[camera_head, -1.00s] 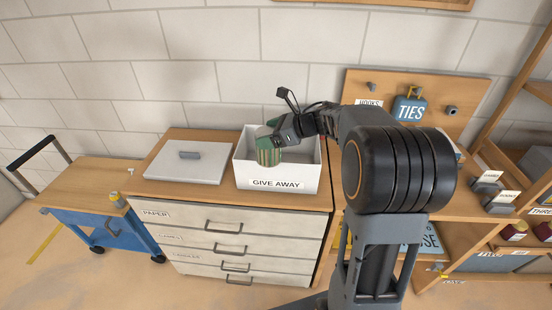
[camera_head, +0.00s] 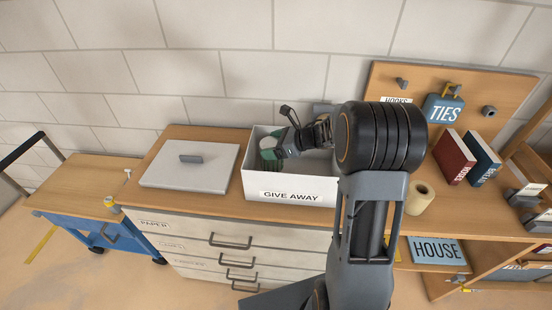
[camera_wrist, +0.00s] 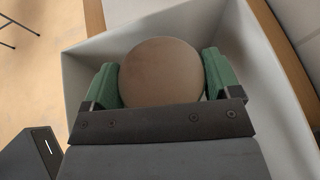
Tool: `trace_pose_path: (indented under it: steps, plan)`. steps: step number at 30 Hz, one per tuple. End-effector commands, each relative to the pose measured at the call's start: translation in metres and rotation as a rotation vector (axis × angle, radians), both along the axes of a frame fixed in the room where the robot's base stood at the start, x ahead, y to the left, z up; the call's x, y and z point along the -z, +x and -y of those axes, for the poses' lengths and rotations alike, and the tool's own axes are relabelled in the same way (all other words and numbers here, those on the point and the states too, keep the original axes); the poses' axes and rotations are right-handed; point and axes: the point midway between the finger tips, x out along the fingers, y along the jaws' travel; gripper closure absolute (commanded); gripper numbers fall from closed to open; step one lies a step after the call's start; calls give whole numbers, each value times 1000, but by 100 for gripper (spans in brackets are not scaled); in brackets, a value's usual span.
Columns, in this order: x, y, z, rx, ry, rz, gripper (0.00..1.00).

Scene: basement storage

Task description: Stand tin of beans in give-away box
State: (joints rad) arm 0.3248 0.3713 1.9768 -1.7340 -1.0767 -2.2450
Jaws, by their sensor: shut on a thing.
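The tin of beans shows in the wrist view as a round, tan, flat end (camera_wrist: 161,72) between two green finger pads. My gripper (camera_head: 270,152) is shut on it. The white open box (camera_head: 310,184) with the GIVE AWAY label stands on the drawer cabinet. My gripper reaches into the box at its left part, and the tin is within the walls. The box walls (camera_wrist: 88,65) surround the tin in the wrist view. The tin's lower end is hidden, so I cannot tell whether it touches the box floor.
A grey lid-like panel with a handle (camera_head: 210,172) lies left of the box. A blue cart with a wooden top (camera_head: 75,180) stands further left. Right of the box are a tan roll (camera_head: 420,197), two upright books (camera_head: 455,158) and a TIES holder (camera_head: 445,110).

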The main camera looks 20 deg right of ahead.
Motion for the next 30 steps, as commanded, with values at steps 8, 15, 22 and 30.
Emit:
trace_pose_path:
  steps: [8,15,22,30]
  plan:
    - [22,0,-2,-2,2,-1,58]
    - [46,0,-2,-3,1,0,58]
    - [48,1,-2,-3,1,3,58]
    - [52,1,-2,-4,0,3,58]
